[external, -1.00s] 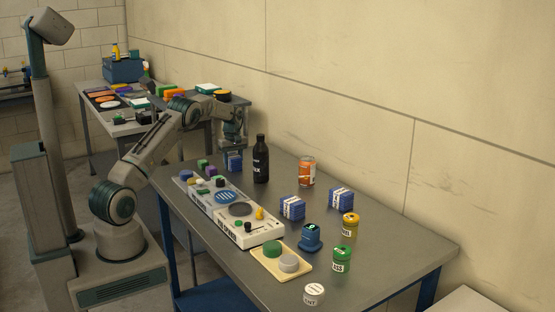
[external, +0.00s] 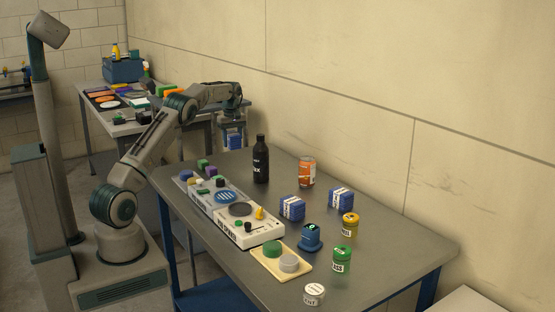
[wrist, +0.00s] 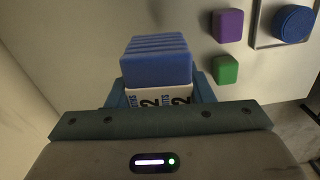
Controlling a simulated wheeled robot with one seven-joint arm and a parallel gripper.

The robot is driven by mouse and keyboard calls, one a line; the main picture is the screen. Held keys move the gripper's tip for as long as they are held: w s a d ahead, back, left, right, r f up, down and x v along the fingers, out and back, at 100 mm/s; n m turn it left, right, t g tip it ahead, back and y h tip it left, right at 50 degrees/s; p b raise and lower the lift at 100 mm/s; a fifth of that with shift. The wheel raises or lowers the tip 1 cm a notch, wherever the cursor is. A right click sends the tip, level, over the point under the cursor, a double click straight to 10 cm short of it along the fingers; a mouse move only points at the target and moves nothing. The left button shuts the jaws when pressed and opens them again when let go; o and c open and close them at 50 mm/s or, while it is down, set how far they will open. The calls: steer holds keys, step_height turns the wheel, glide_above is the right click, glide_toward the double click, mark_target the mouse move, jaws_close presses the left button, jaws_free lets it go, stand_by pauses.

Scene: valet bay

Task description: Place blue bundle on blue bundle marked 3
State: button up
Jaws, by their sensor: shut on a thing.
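My gripper (external: 234,128) is shut on a blue bundle (external: 235,142) above the far left end of the table. In the wrist view the held bundle (wrist: 157,62) shows its blue layers and a white band marked 2. Two more blue bundles with white bands sit on the table: a left one (external: 292,209) and a right one (external: 341,201). Their marks are too small to read, so I cannot tell which is marked 3. My gripper is well to the left of both and apart from them.
A black bottle (external: 261,159) and an orange can (external: 306,172) stand between my gripper and the two bundles. A blue stamp-like object (external: 310,239), several small jars, a cream tray (external: 271,274) and a long panel (external: 200,205) occupy the front. The back right of the table is clear.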

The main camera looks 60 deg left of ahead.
steer(key=w+d+r+m+p, duration=0.4)
steer(key=d+r+p, duration=0.1)
steer(key=d+r, duration=0.8)
steer(key=s+d+f+m+b, duration=0.1)
steer(key=d+f+m+b, duration=0.2)
steer(key=d+f+m, duration=0.6)
steer(key=s+d+f+m+b, duration=0.1)
steer(key=d+f+m+b, duration=0.2)
steer(key=d, duration=1)
steer(key=s+d+r+n+p, duration=0.1)
steer(key=s+d+r+n, duration=0.25)
steer(key=s+d, duration=0.45)
steer(key=s+d+r+n+p, duration=0.1)
steer(key=s+d+r+n, duration=0.3)
steer(key=d, duration=0.8)
steer(key=p, duration=0.3)
glide_above(293, 200)
steer(key=shift+n, duration=0.35)
step_height(293, 200, down, 8)
steer(key=shift+f+p, duration=0.3)
steer(key=shift+f, duration=1.75)
